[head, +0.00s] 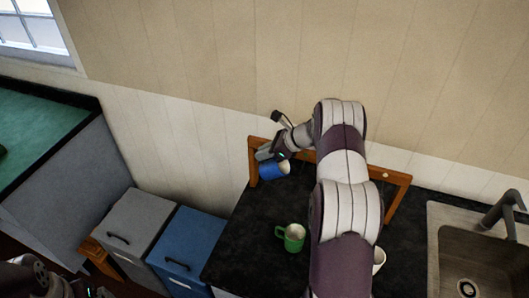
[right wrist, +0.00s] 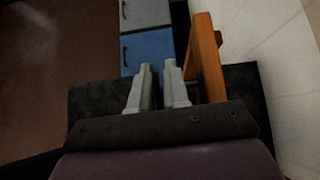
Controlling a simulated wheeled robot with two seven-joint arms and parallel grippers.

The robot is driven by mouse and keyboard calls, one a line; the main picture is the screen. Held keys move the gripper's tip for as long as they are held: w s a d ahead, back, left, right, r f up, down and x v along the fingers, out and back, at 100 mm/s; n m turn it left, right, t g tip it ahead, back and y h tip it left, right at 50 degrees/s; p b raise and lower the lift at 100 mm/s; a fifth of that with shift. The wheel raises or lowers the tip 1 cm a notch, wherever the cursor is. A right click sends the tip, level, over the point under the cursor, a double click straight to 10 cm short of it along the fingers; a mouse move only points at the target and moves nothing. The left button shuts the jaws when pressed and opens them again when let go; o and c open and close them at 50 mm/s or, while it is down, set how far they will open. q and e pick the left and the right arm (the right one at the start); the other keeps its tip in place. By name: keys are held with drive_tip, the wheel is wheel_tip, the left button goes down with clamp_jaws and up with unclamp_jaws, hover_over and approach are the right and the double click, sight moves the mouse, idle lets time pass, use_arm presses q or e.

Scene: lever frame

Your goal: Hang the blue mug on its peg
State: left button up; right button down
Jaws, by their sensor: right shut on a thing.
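The blue mug (head: 273,170) is up by the left post of the wooden frame (head: 397,179), with its pale open mouth showing. My right gripper (head: 264,154) reaches over from the right and is shut on the blue mug at its upper side. A pale peg end (head: 385,175) shows on the right of the frame's beam. My arm hides the beam's middle. Part of my left arm (head: 42,279) shows at the bottom left; its fingertips cannot be seen.
A green mug (head: 291,237) stands on the dark counter (head: 245,235). A white mug (head: 379,261) is partly hidden behind my right arm. A sink (head: 470,250) lies to the right. Grey (head: 135,230) and blue (head: 187,248) cabinets stand left of the counter. The wall is close behind the frame.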

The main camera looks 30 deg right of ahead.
drive_tip(key=shift+a+f, duration=0.1)
drive_tip(key=shift+f, duration=0.15)
drive_tip(key=shift+w+a+f+b, duration=0.1)
drive_tip(key=shift+w+f+b, duration=0.15)
drive_tip(key=shift+b, duration=0.3)
drive_tip(key=shift+f, duration=0.25)
drive_tip(key=shift+s+a+f+b, duration=0.1)
drive_tip(key=shift+a+f+b, duration=0.1)
drive_tip(key=shift+f+b, duration=0.1)
